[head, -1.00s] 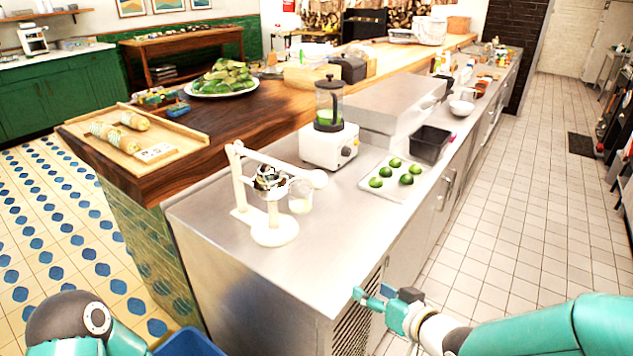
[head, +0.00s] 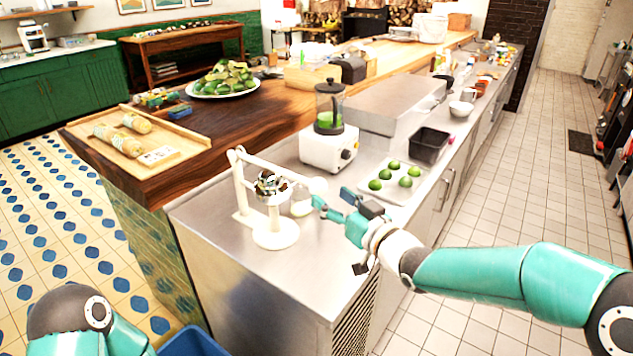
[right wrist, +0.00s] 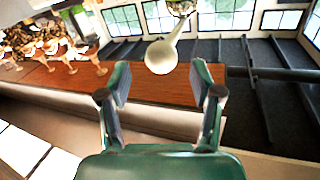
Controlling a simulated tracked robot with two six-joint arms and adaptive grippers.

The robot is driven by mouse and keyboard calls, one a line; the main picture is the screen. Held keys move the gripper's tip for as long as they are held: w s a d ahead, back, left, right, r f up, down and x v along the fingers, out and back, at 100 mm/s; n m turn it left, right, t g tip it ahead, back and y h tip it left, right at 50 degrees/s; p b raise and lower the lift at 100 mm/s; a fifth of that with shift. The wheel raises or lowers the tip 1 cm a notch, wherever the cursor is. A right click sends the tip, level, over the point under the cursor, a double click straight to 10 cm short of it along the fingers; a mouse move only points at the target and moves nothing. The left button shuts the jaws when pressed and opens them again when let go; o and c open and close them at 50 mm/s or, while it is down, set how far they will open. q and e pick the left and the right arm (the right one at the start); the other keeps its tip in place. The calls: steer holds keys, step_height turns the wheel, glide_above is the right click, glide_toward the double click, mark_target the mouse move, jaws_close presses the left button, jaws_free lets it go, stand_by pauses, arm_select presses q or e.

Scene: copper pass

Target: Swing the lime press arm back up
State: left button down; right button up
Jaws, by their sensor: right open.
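The white lime press (head: 275,232) stands on the steel counter near its front left end. Its long arm (head: 275,166) slopes down to the right and ends in a rounded knob (head: 317,186). My right gripper (head: 330,196) is at the knob's right, its fingers pointing left toward it. In the right wrist view the fingers (right wrist: 160,80) are spread open, and the knob (right wrist: 161,57) shows ahead between and beyond the tips, with nothing held. A small glass (head: 301,203) stands beside the press. My left gripper is out of view; only my left arm shows at lower left.
A white blender (head: 328,150) stands behind the press. A tray (head: 399,192) with several green limes and a black bin (head: 430,144) are to the right. A wooden board (head: 172,151) lies at left.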

mark_target(325, 192)
steer(key=shift+p+x, duration=0.6)
steer(key=shift+x, duration=1.95)
